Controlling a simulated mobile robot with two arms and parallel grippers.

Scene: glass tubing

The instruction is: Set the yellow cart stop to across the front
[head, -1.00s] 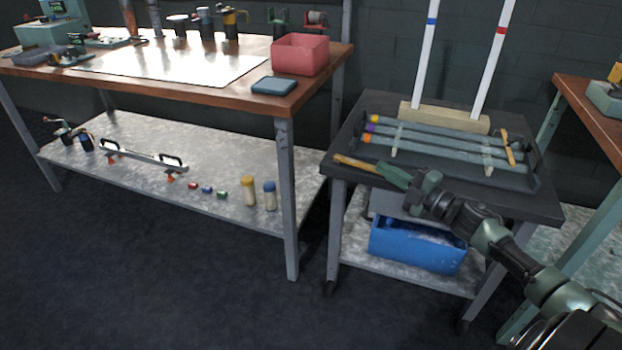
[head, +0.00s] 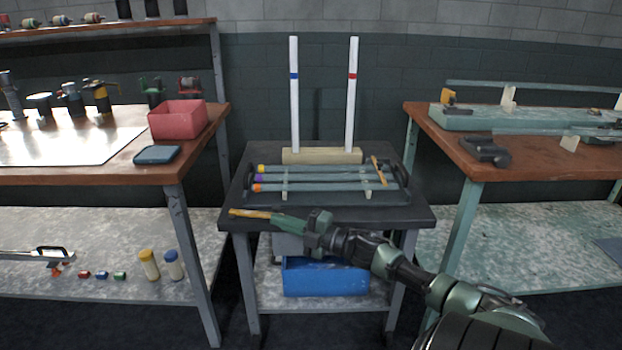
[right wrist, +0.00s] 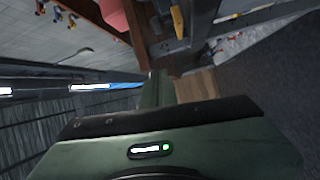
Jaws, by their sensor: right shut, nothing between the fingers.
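A yellow bar, which looks like the yellow cart stop (head: 247,213), lies near the front left corner of the dark cart top (head: 400,214) in the head view. It runs roughly along the front edge. My right gripper (head: 275,218) is shut and empty, close to the bar's right end and hiding part of it. I cannot tell whether they touch. The right wrist view mostly shows my green gripper body (right wrist: 155,92). My left gripper is not in view.
A rack (head: 325,199) of capped tubes fills the middle of the cart, with a second yellowish stick (head: 378,171) at its right. Two white posts (head: 294,95) stand in a wooden block (head: 322,156) behind. A blue bin (head: 326,278) is below. Benches flank the cart.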

